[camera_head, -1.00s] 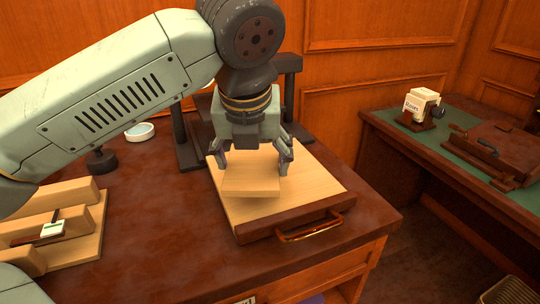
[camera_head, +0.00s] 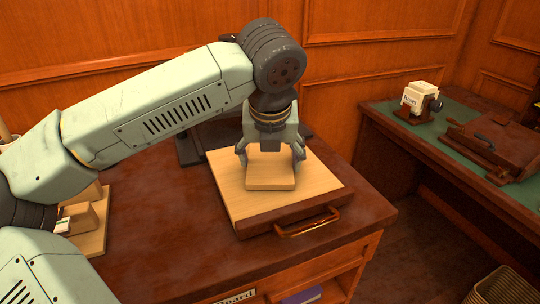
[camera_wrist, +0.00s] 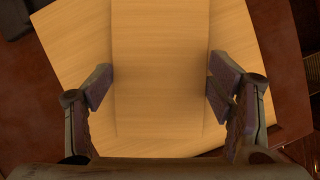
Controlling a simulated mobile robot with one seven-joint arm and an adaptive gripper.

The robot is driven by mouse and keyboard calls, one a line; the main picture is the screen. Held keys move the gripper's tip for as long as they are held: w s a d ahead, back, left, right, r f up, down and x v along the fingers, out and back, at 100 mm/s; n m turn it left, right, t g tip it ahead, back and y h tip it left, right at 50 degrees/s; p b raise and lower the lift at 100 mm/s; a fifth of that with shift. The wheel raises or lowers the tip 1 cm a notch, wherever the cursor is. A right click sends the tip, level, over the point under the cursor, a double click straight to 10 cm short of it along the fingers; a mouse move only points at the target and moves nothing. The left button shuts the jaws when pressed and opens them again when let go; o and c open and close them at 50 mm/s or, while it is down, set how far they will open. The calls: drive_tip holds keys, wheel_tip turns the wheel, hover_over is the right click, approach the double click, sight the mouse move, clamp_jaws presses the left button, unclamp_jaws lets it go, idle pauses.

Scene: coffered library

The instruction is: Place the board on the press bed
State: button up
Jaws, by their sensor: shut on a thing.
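The board (camera_head: 270,182) is a pale wooden slab in the head view. My gripper (camera_head: 270,157) is shut on it, one finger at each side edge. The press bed (camera_head: 228,185) is a larger pale wooden panel with a dark front rail and a brass handle. The board is over the middle of the bed; whether it touches the bed cannot be told. In the wrist view the board (camera_wrist: 160,60) runs between the fingers, turned relative to the bed (camera_wrist: 78,50) below.
Dark press uprights (camera_head: 188,150) stand behind the bed, partly hidden by my arm. A wooden rack (camera_head: 95,225) is at the left. A side desk (camera_head: 440,150) at the right holds a card holder (camera_head: 420,102) and a brown case (camera_head: 492,142).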

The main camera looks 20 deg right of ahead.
drive_tip(key=shift+f, duration=0.2)
drive_tip(key=o, duration=1.2)
drive_tip(key=shift+r, duration=0.1)
drive_tip(key=shift+r, duration=0.1)
drive_tip(key=shift+r, duration=0.2)
drive_tip(key=v, duration=1.1)
drive_tip(key=shift+s+r, duration=0.1)
drive_tip(key=shift+r, duration=0.25)
